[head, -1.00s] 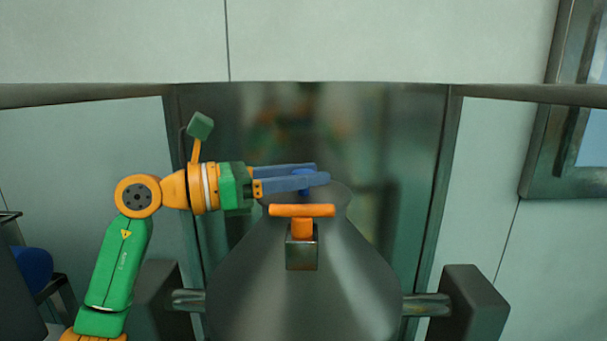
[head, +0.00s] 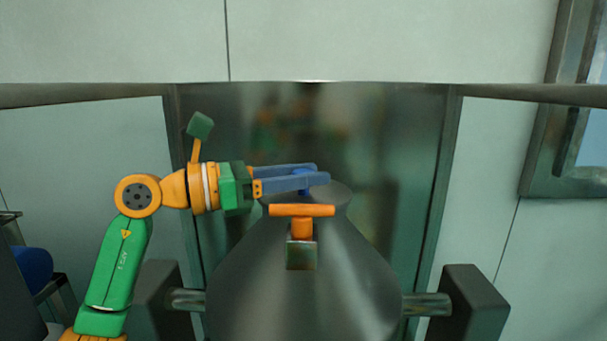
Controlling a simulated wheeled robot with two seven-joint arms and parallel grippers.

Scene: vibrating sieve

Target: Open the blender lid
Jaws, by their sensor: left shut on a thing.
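The blender (head: 303,300) is a dark metal cone-shaped vessel in the middle of the head view. Its round lid (head: 338,193) sits flat on top. A small blue knob (head: 305,190) on the lid shows between the fingers of my left gripper (head: 318,174). The left gripper comes in from the left, level, with its blue fingers shut on this knob. An orange T-shaped handle (head: 302,211) on a metal block stands at the front of the vessel, just below the gripper, apart from it. My right gripper is out of view.
Dark supports stand at the left (head: 160,300) and right (head: 470,303) of the blender, joined to it by metal shafts. A metal panel (head: 390,140) stands behind. A framed window (head: 575,130) is at the right. The space right of the lid is clear.

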